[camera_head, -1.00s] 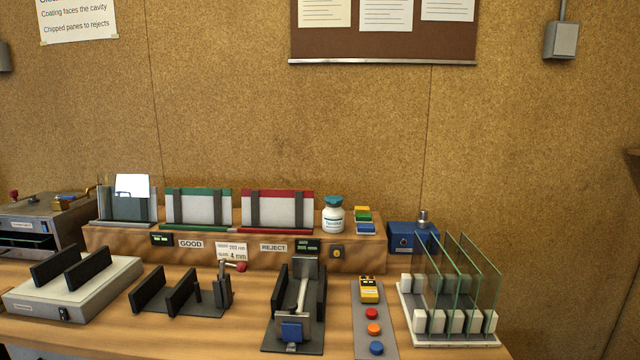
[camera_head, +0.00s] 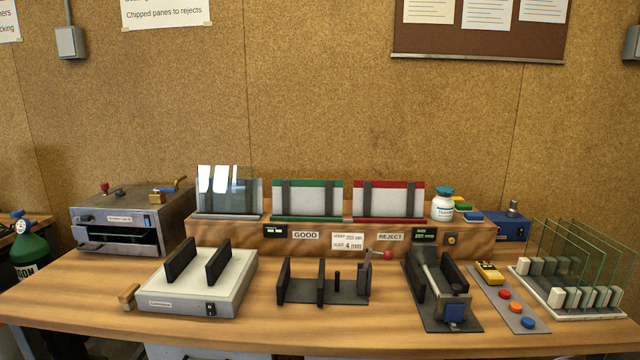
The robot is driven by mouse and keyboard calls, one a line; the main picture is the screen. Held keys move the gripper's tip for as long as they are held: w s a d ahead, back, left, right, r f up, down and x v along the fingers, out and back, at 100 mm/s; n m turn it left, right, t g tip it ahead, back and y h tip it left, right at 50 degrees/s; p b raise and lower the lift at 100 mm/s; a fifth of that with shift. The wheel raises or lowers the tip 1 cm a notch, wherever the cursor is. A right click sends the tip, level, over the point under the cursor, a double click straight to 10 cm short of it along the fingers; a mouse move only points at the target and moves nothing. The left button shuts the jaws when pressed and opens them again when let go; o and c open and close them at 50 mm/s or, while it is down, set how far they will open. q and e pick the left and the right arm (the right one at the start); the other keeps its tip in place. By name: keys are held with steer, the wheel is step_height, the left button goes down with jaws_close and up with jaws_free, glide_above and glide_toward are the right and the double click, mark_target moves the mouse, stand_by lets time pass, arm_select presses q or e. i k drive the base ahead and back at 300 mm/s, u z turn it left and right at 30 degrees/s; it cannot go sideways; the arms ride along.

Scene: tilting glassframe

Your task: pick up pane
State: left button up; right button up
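Several clear glass panes (camera_head: 570,250) stand upright and side by side in a rack (camera_head: 590,313) with white blocks, at the right end of the bench. Another glass pane (camera_head: 228,188) stands upright at the left end of the raised wooden shelf, with bright reflections on it. Neither of my grippers shows in the head view.
On the bench (camera_head: 370,340) are a grey device with two black uprights (camera_head: 195,285), a black fixture (camera_head: 320,290), a blue-ended clamp fixture (camera_head: 445,295) and a button strip (camera_head: 508,298). The shelf holds a green holder (camera_head: 307,185), red holder (camera_head: 390,185) and bottle (camera_head: 442,205). A metal machine (camera_head: 130,220) stands left.

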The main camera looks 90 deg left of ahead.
mark_target(226, 190)
steer(key=k, duration=1.5)
steer(key=u, duration=1.6)
